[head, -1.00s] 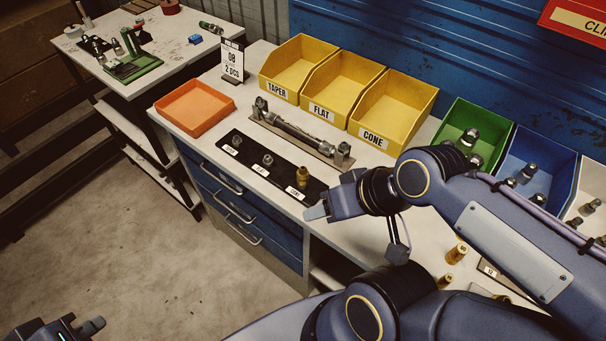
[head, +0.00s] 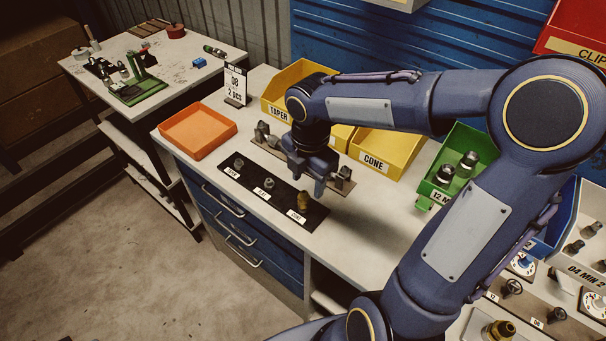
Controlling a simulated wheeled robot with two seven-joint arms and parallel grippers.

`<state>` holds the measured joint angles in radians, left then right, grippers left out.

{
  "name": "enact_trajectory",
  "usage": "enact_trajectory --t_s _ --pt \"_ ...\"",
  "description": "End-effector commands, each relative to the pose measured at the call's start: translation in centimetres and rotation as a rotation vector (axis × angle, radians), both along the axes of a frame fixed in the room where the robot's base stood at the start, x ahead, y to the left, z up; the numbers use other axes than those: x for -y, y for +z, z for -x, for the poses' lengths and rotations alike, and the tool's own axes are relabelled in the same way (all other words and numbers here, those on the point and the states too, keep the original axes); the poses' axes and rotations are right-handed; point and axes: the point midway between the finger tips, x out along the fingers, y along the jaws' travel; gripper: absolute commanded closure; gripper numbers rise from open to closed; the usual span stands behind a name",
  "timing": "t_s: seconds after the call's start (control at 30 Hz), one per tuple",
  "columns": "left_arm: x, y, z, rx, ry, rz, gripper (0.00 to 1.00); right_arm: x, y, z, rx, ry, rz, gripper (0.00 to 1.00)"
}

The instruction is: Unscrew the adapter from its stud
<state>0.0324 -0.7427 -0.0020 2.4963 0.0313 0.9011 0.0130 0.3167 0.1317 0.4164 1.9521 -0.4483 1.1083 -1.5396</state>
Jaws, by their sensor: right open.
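A brass adapter (head: 304,201) stands upright on the right-hand position of a black strip (head: 285,199). Two grey metal studs or fittings stand on the same strip, one in the middle (head: 268,183) and one at the left (head: 238,163). My right gripper (head: 308,184) points down just above and behind the brass adapter, with its fingers open and apart from it. The gripper and its arm hide most of the hose and its holder behind the strip; a holder end (head: 344,178) shows to the right. My left gripper is not in view.
An orange tray (head: 198,131) lies left of the strip. Yellow bins, including the CONE bin (head: 388,152), stand behind my right arm, and a green bin (head: 452,175) is to the right. A number sign (head: 235,86) stands behind the tray. The bench's front edge is clear.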

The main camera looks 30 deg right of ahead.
Motion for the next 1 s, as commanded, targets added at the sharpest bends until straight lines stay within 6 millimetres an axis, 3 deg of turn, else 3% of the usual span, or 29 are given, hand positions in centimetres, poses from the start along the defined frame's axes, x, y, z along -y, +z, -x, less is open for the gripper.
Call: enact_trajectory --t_s 0.1,0.2,0.7,1.0 --pt "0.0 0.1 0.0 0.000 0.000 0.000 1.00 0.0 -1.1 -1.6 -0.029 0.183 0.007 0.50" --pt "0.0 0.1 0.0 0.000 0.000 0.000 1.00 0.0 -1.6 -2.1 -0.035 0.247 0.011 0.50" --pt "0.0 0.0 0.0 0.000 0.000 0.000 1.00 0.0 -8.2 -2.0 -0.038 0.253 0.011 0.50" --pt "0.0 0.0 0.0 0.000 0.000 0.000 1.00 0.0 -9.2 -2.0 -0.035 0.252 0.011 0.50"
